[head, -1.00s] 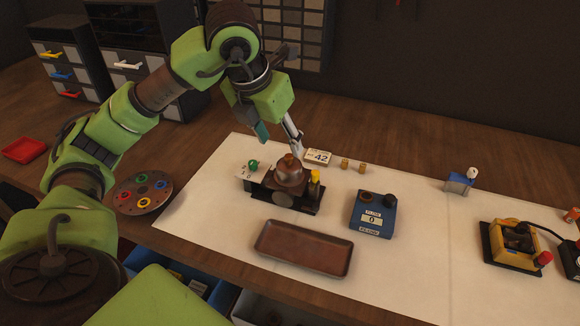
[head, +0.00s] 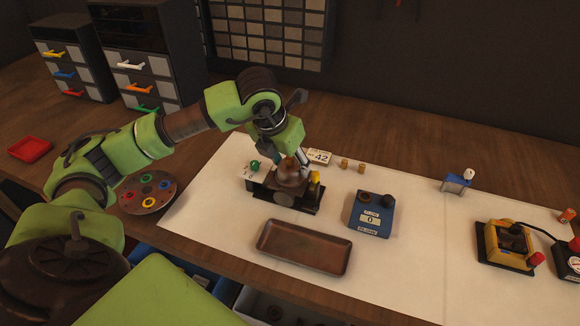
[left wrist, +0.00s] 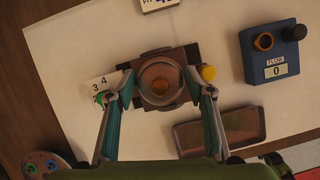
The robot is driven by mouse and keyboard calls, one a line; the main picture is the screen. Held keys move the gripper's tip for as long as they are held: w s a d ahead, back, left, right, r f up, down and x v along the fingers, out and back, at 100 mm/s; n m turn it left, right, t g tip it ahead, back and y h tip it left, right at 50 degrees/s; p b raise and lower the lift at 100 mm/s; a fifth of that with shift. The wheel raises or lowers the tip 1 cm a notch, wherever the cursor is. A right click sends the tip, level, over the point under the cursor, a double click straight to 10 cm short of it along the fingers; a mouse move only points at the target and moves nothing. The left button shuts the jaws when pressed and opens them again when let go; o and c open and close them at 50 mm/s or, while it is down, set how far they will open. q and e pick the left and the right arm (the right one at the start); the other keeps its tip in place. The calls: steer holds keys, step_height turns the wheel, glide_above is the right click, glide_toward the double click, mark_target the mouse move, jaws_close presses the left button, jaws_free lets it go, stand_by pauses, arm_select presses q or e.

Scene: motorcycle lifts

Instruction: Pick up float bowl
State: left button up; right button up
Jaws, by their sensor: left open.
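The fingertips partly hide the bowl in the head view. My right gripper is not in view.
A green knob (head: 254,165) and a yellow knob (head: 315,177) flank the bowl closely. An empty brown tray (head: 304,249) lies in front. A blue flow box (head: 371,214) stands to the right. A tag marked 42 (head: 320,157) and small brass pieces (head: 344,164) lie behind.

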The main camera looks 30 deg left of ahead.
arm_select(q)
steer(key=c, duration=0.8)
steer(key=shift+r, duration=0.1)
